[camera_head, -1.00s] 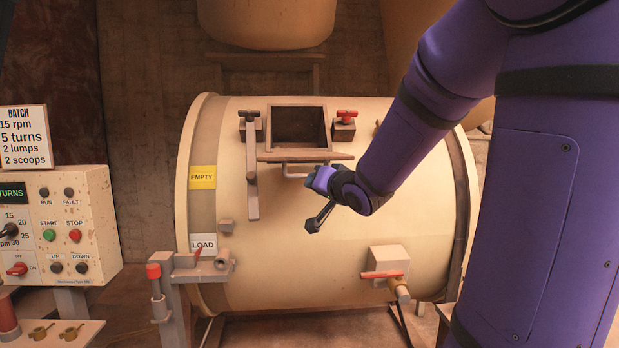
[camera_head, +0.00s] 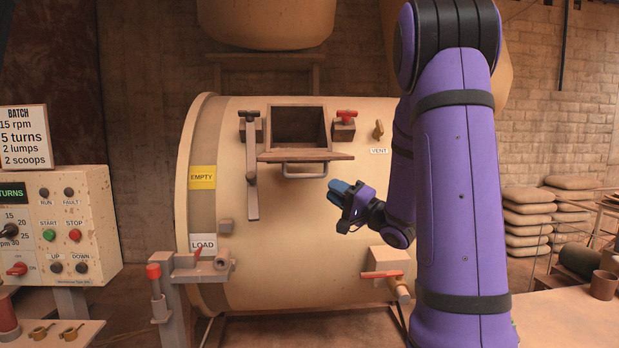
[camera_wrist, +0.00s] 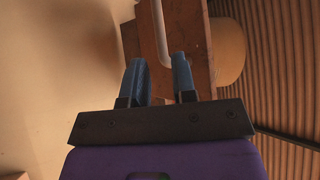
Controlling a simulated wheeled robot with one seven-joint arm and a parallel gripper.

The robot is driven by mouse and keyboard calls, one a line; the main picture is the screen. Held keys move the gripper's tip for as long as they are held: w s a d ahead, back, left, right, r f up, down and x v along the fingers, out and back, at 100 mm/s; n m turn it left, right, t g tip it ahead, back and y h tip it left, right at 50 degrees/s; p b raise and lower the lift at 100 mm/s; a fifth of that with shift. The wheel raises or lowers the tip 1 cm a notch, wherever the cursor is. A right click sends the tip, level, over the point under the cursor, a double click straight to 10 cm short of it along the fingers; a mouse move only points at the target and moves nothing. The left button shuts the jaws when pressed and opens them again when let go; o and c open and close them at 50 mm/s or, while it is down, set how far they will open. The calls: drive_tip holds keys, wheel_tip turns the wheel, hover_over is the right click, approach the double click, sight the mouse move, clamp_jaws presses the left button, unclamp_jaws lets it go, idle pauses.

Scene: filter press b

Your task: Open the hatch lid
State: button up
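The hatch lid (camera_head: 268,156) stands swung open on the front of the cream drum, below the dark square hatch opening (camera_head: 298,126). It juts outward and shows nearly edge-on. Its pale bar handle (camera_head: 305,175) hangs at its near side. My gripper (camera_head: 338,187) is to the right of and slightly below the handle, apart from it in the head view. In the wrist view, the two blue fingers (camera_wrist: 160,65) are spread with nothing between them. The handle (camera_wrist: 160,35) and brown lid (camera_wrist: 195,40) lie beyond the fingertips.
A long lever (camera_head: 252,185) hangs left of the hatch, and a red-handled clamp (camera_head: 345,125) is to its right. A red-handled valve (camera_head: 385,270) sits lower right. The control panel (camera_head: 65,225) stands at left. The drum front below the lid is clear.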

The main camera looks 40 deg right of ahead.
sight(312, 177)
drive_tip(key=x, duration=0.8)
drive_tip(key=shift+w+a+r, duration=0.1)
drive_tip(key=shift+w, duration=0.2)
drive_tip(key=shift+r, duration=0.1)
clamp_jaws()
